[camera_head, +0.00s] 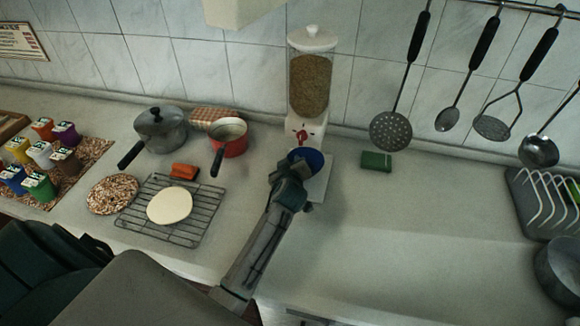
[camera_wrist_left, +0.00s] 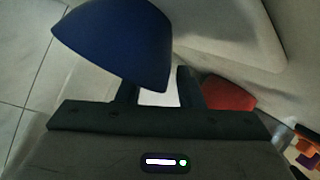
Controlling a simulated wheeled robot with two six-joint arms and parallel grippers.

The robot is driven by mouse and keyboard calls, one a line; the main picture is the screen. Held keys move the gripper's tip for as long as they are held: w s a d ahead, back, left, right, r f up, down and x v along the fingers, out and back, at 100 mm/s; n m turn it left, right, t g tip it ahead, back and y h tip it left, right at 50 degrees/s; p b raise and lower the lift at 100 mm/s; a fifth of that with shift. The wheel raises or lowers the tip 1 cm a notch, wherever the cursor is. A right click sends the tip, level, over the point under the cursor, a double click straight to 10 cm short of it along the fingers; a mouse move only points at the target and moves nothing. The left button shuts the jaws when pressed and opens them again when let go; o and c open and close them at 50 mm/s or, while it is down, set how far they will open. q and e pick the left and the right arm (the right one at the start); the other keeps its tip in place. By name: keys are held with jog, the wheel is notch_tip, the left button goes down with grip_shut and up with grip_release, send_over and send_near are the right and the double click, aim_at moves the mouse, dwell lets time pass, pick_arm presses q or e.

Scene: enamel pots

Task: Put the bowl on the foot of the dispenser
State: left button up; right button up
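The blue bowl (camera_head: 308,158) is at the dispenser (camera_head: 312,85), below its red spout, over the back part of the pale foot (camera_head: 319,187). I cannot tell if it touches the foot. My left gripper (camera_head: 291,170) is at the bowl's near left side. In the left wrist view the bowl (camera_wrist_left: 118,42) looks tilted and covers the tip of one finger. The two fingers of the left gripper (camera_wrist_left: 158,88) stand apart, with a bright gap between them. My right gripper is out of view.
Left are a red pan (camera_head: 231,142), a grey lidded pot (camera_head: 160,130) and a wire rack (camera_head: 197,222) with a pale flat round. The counter further right is clear up to a dish rack (camera_head: 540,207).

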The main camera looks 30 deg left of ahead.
pick_arm(q)
jog(key=b+v, duration=0.2)
jog(key=v, duration=1)
jog(key=shift+b, duration=0.35)
jog(key=shift+f, duration=0.1)
